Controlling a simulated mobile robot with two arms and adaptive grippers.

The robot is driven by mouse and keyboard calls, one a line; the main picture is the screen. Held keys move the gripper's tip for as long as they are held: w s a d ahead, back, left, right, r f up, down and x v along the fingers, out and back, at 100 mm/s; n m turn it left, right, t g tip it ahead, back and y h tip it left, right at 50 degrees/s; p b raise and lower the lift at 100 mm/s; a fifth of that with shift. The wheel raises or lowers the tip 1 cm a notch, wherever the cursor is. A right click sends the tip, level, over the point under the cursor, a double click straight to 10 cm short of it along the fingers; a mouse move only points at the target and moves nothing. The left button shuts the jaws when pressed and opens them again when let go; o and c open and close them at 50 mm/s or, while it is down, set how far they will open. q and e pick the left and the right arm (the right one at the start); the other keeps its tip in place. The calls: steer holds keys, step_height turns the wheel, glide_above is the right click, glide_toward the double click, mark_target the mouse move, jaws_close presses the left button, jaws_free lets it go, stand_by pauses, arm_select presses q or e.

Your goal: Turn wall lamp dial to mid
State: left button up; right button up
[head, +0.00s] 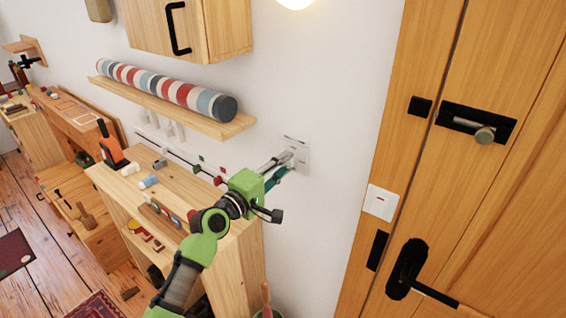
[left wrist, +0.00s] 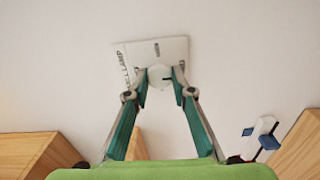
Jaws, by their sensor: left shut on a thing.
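The wall lamp dial plate (head: 301,152) is a small white plate on the white wall, between the shelf and the door. In the left wrist view the plate (left wrist: 174,47) sits tilted, with "LAMP" lettering along its left side and a dark tick near its top. The round white dial (left wrist: 160,74) is at its lower middle, with a short dark mark toward its right side. My left gripper (head: 286,162) reaches the plate. In the left wrist view its fingertips (left wrist: 161,79) are closed on both sides of the dial. Fingers partly hide the dial's sides. My right gripper is out of view.
A wooden cabinet (head: 247,244) with small items on top stands below my left arm. A shelf (head: 223,131) holds a striped roll (head: 165,88). A white switch (head: 381,202) and the wooden door (head: 500,220) are at right. The wall between plate and door is clear.

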arm_select(q)
steer(key=shift+n, duration=0.3)
steer(key=o, duration=1.1)
steer(key=v, duration=1.2)
steer(key=shift+f, duration=0.15)
